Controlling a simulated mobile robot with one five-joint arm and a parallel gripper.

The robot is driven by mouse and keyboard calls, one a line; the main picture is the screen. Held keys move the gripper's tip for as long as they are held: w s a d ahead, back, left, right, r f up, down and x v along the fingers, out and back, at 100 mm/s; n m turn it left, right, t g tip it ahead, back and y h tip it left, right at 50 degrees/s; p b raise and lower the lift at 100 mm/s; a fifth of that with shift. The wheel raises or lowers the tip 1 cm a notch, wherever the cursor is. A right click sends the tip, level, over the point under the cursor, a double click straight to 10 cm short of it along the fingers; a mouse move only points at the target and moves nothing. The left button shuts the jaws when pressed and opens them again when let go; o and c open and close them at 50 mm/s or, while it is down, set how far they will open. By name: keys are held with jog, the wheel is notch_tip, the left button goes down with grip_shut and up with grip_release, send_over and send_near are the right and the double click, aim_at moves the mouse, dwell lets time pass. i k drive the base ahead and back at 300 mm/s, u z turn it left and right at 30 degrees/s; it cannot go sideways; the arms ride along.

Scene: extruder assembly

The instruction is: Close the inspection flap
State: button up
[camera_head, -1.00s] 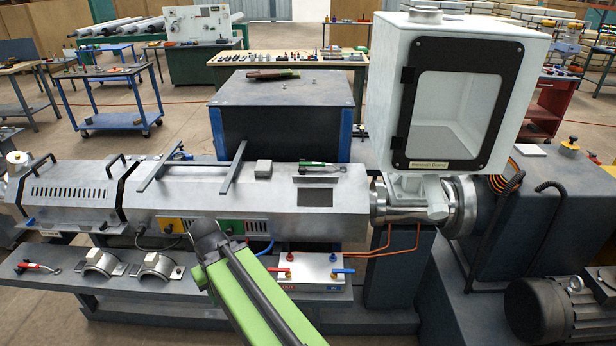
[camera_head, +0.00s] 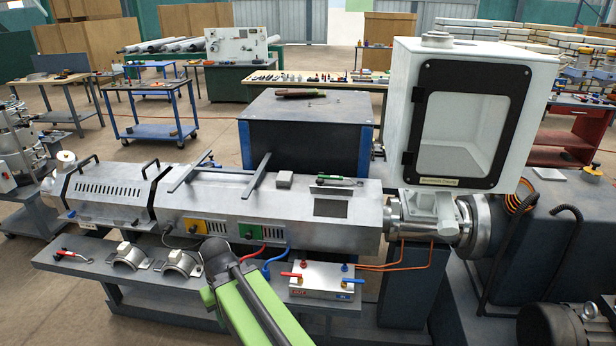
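A white hopper box (camera_head: 542,95) stands at the right on the extruder's feed end. Its front has a black-framed window panel (camera_head: 416,110) with dark hinge-like blocks on its left side and a small label along its lower edge. The panel looks flush with the box, though a small gap cannot be ruled out. A dark rectangular patch (camera_head: 330,208) lies on top of the grey barrel cover; I cannot tell whether it is an opening or a plate. My green arm rises from the bottom centre, left of and below the hopper. My gripper's fingers do not show.
The long grey barrel housing (camera_head: 225,205) runs across the middle. A front shelf (camera_head: 90,260) holds metal clamp halves and a red-handled tool. A silver valve box (camera_head: 325,279) stands right of my arm. A motor (camera_head: 565,325) is at lower right.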

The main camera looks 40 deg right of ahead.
aim_at(314, 190)
jog(key=u, duration=0.15)
jog(key=i, duration=0.9)
jog(key=z, duration=0.25)
